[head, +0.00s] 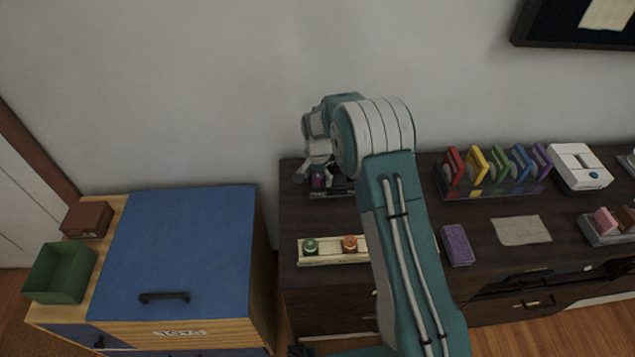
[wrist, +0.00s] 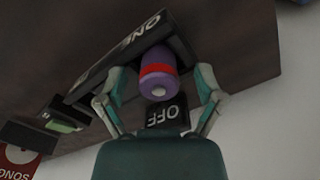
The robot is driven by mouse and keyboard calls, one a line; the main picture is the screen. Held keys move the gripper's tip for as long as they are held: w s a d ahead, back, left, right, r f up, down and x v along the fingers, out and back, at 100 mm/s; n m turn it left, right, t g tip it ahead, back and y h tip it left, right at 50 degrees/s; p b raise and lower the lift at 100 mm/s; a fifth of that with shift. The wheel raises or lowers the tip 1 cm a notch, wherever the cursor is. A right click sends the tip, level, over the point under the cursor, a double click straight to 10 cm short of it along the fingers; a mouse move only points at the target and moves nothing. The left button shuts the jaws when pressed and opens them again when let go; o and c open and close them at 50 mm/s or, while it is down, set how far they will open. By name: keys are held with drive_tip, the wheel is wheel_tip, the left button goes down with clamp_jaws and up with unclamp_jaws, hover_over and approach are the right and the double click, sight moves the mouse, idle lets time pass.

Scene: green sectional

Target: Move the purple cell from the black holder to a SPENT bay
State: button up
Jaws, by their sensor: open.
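The purple cell (wrist: 156,62) has a red band and a pale tip, and stands in the wrist view between the two fingers of my gripper (wrist: 160,92). The fingers are open, one on each side of it, with visible gaps. The cell also shows in the head view (head: 318,181), small and under my gripper (head: 317,168). A long black holder (wrist: 105,63) with partly hidden white lettering lies by the cell. A wooden rack (head: 330,258) holds a green-topped cell (head: 310,246) and an orange-topped cell (head: 349,244). Its right end is hidden behind my arm. No SPENT label is readable.
A black block marked OFF (wrist: 166,114) is close to my fingers. The dark cabinet top (head: 440,212) also carries a rack of coloured cases (head: 495,188), a purple box (head: 457,245) and a beige cloth (head: 520,230). A blue-topped chest (head: 180,250) stands left, across a gap.

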sight(318, 176)
clamp_jaws()
drive_tip(key=shift+r, duration=0.55)
wheel_tip(318, 176, up, 2)
drive_tip(key=shift+r, duration=0.2)
drive_tip(key=s+d+r, duration=0.2)
drive_tip(key=s+r, duration=0.7)
drive_tip(key=s, duration=0.4)
drive_tip(key=shift+s+d+r, duration=0.2)
drive_tip(key=shift+s+r, duration=0.1)
drive_tip(key=shift+s, duration=0.1)
